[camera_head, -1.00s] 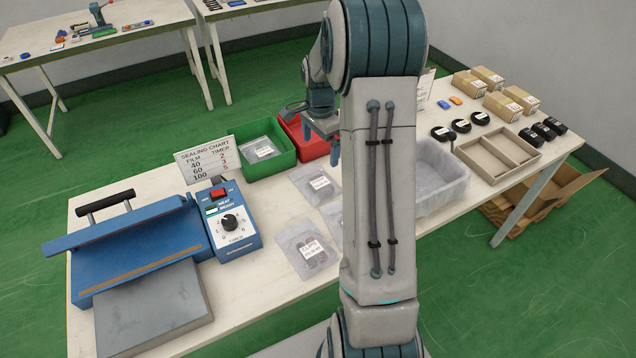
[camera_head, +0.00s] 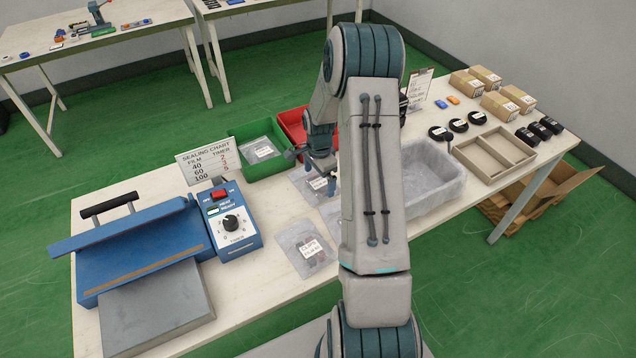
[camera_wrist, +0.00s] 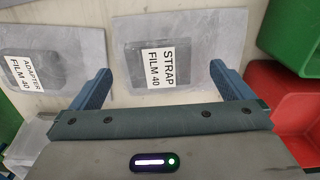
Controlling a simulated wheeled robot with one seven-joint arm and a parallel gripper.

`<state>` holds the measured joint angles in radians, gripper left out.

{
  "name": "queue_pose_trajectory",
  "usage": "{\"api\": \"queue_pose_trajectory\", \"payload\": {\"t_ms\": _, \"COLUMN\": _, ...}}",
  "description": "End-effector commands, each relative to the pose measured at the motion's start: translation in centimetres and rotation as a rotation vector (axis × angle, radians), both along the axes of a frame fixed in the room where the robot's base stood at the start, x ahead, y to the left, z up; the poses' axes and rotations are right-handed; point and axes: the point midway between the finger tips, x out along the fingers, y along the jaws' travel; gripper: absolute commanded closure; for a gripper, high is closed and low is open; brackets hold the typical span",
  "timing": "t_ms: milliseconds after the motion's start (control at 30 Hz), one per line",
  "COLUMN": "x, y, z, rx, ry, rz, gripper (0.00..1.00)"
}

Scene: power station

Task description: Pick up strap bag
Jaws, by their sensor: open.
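The strap bag (camera_wrist: 190,75) is a flat clear bag with a dark content and a white label reading STRAP FILM 40. It lies on the table in the wrist view, between and just beyond my fingertips. In the head view the bag (camera_head: 302,181) lies in front of the bins, partly hidden by my arm. My gripper (camera_wrist: 160,72) is open and empty, with one finger towards each side of the bag. In the head view my gripper (camera_head: 319,172) is over the bag. I cannot tell the exact height between them.
An adapter bag (camera_wrist: 45,55) lies left of the strap bag. A clips bag (camera_head: 305,252) lies nearer the front. A green bin (camera_head: 250,170) and red bin (camera_head: 291,124) stand behind, the blue sealer (camera_head: 140,245) left, a lined grey tray (camera_head: 435,190) right.

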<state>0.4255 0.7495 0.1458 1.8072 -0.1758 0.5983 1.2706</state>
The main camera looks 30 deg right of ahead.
Motion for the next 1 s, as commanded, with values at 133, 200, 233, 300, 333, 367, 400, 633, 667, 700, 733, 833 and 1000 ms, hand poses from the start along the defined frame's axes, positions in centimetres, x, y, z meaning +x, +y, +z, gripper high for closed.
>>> {"api": "queue_pose_trajectory", "payload": {"t_ms": 133, "x": 0.0, "y": 0.0, "z": -1.5, "rx": 0.001, "ry": 0.001, "rz": 0.0, "gripper": 0.0}}
{"api": "queue_pose_trajectory", "payload": {"t_ms": 200, "x": 0.0, "y": 0.0, "z": -1.9, "rx": 0.0, "ry": -0.001, "rz": 0.0, "gripper": 0.0}}
{"api": "queue_pose_trajectory", "payload": {"t_ms": 233, "x": 0.0, "y": 0.0, "z": -2.0, "rx": 0.0, "ry": -0.001, "rz": 0.0, "gripper": 0.0}}
{"api": "queue_pose_trajectory", "payload": {"t_ms": 300, "x": 0.0, "y": 0.0, "z": -2.1, "rx": -0.001, "ry": -0.001, "rz": 0.0, "gripper": 0.0}}
{"api": "queue_pose_trajectory", "payload": {"t_ms": 333, "x": 0.0, "y": 0.0, "z": -2.1, "rx": -0.001, "ry": -0.001, "rz": 0.0, "gripper": 0.0}}
{"api": "queue_pose_trajectory", "payload": {"t_ms": 367, "x": 0.0, "y": 0.0, "z": -2.1, "rx": -0.001, "ry": -0.001, "rz": 0.0, "gripper": 0.0}}
{"api": "queue_pose_trajectory", "payload": {"t_ms": 400, "x": 0.0, "y": 0.0, "z": -2.1, "rx": -0.001, "ry": -0.001, "rz": 0.0, "gripper": 0.0}}
{"api": "queue_pose_trajectory", "payload": {"t_ms": 633, "x": 0.0, "y": 0.0, "z": -2.1, "rx": -0.001, "ry": -0.001, "rz": 0.0, "gripper": 0.46}}
{"api": "queue_pose_trajectory", "payload": {"t_ms": 667, "x": 0.0, "y": 0.0, "z": -2.1, "rx": -0.001, "ry": -0.001, "rz": 0.0, "gripper": 0.46}}
{"api": "queue_pose_trajectory", "payload": {"t_ms": 700, "x": 0.0, "y": 0.0, "z": -2.1, "rx": -0.001, "ry": -0.001, "rz": 0.0, "gripper": 0.46}}
{"api": "queue_pose_trajectory", "payload": {"t_ms": 733, "x": 0.0, "y": 0.0, "z": -2.1, "rx": -0.001, "ry": -0.001, "rz": 0.001, "gripper": 0.46}}
{"api": "queue_pose_trajectory", "payload": {"t_ms": 833, "x": 0.0, "y": 0.0, "z": -2.1, "rx": -0.001, "ry": -0.001, "rz": 0.001, "gripper": 0.46}}
{"api": "queue_pose_trajectory", "payload": {"t_ms": 1000, "x": 0.1, "y": -0.1, "z": -1.6, "rx": -0.002, "ry": -0.003, "rz": 0.0, "gripper": 0.46}}
